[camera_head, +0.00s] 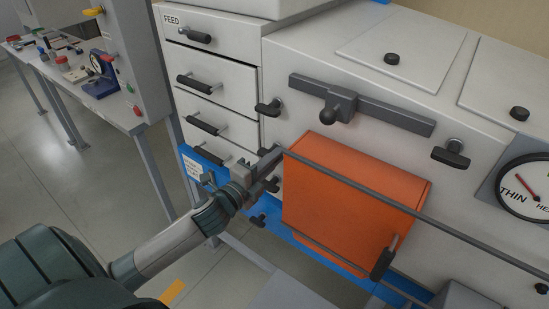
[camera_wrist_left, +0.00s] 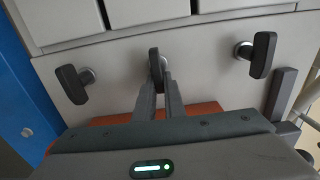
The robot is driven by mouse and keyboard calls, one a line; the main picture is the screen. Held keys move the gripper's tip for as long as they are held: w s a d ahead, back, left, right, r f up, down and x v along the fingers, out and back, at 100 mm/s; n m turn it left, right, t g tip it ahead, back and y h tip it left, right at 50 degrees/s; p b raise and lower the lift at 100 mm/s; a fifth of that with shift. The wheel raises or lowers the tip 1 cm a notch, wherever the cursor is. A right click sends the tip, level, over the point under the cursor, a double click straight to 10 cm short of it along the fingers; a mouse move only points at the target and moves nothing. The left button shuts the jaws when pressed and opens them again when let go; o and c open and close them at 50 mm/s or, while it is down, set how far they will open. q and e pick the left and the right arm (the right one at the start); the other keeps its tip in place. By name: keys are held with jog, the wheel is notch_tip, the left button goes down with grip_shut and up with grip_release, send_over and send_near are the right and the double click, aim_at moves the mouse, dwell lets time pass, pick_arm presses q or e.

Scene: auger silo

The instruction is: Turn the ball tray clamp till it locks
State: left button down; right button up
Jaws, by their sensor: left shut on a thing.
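The ball tray clamp, a black T-shaped handle (camera_wrist_left: 154,62), stands on the pale machine front in the middle of the left wrist view. My left gripper (camera_wrist_left: 158,88) is shut on it, with one finger on each side. The handle's bar points nearly straight up in that view. In the head view my left gripper (camera_head: 272,160) reaches the machine just left of the orange box (camera_head: 350,195) and hides most of the clamp. Whether the clamp is locked cannot be told. My right gripper is not in view.
Similar black handles sit on both sides of the held one, one on the left (camera_wrist_left: 70,84) and one on the right (camera_wrist_left: 262,55). A long dark rod (camera_head: 460,232) crosses before the orange box. Drawers (camera_head: 212,77) stand left, and a gauge (camera_head: 530,190) is at right.

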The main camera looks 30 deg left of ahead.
pick_arm(q)
jog(key=shift+f, duration=0.2)
jog(key=c, duration=1.9)
grip_release()
jog(key=shift+a, duration=0.1)
jog(key=shift+o, duration=0.3)
jog(key=shift+a, duration=0.1)
jog(key=shift+r, duration=0.1)
jog(key=shift+s, duration=0.1)
jog(key=s+a+b, duration=0.1)
jog(key=s+b, duration=0.2)
jog(key=s, duration=1.4)
jog(key=shift+a+b, duration=0.15)
jog(key=shift+b, duration=0.2)
